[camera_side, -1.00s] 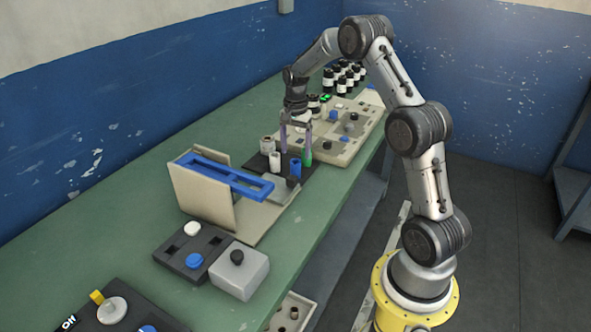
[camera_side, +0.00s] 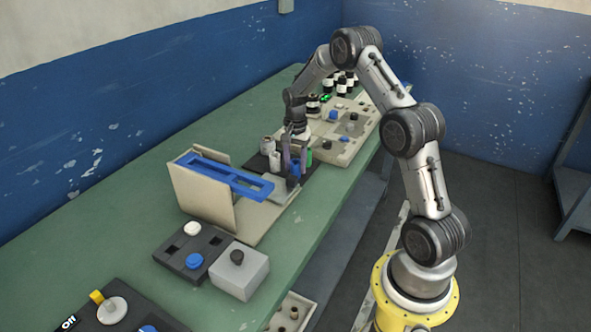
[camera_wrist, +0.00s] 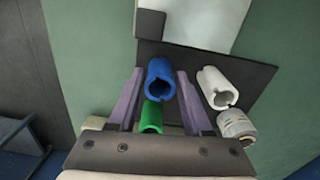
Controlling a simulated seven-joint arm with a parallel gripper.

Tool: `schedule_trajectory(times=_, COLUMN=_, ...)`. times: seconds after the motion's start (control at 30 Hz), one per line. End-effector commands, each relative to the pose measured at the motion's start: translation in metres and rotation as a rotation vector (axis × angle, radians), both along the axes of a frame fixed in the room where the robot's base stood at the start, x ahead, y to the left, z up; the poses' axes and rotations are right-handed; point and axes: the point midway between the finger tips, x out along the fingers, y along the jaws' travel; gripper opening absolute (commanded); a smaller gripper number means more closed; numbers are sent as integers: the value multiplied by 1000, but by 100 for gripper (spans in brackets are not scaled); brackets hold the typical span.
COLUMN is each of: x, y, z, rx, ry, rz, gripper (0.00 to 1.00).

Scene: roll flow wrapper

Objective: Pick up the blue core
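The blue core (camera_wrist: 161,80) is a hollow slotted cylinder. In the wrist view it stands between the two purple fingers of my gripper (camera_wrist: 157,85), which are apart with a gap on each side of it. In the side view the blue core (camera_side: 295,168) is partly hidden behind my gripper (camera_side: 294,165), which is lowered around it. The core stands on a dark plate (camera_wrist: 215,60). I cannot tell whether either finger touches it.
A green core (camera_wrist: 151,118) stands close to the blue one, a white core (camera_wrist: 217,85) to its right, and a grey roll (camera_wrist: 236,125) beyond that. A blue slotted frame (camera_side: 222,176) on a beige stand is at the left. A beige control panel (camera_side: 350,135) lies behind.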

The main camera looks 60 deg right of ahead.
Motion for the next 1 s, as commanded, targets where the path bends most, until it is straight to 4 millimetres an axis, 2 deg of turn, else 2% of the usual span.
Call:
schedule_trajectory(times=0.03, x=0, y=0, z=0, rx=0, ry=0, rz=0, gripper=38)
schedule_trajectory(times=0.2, x=0, y=0, z=0, rx=0, ry=0, rz=0, gripper=8)
schedule_trajectory(times=0.27, x=0, y=0, z=0, rx=0, ry=0, rz=0, gripper=0)
schedule_trajectory(times=0.67, x=1, y=0, z=6, rx=-2, ry=-2, rz=0, gripper=0)
schedule_trajectory(times=0.77, x=1, y=-1, z=15, rx=-2, ry=-3, rz=0, gripper=0)
schedule_trajectory(times=0.9, x=0, y=0, z=37, rx=-4, ry=-5, rz=0, gripper=0)
schedule_trajectory(times=1.0, x=-14, y=9, z=54, rx=-3, ry=-4, rz=0, gripper=0)
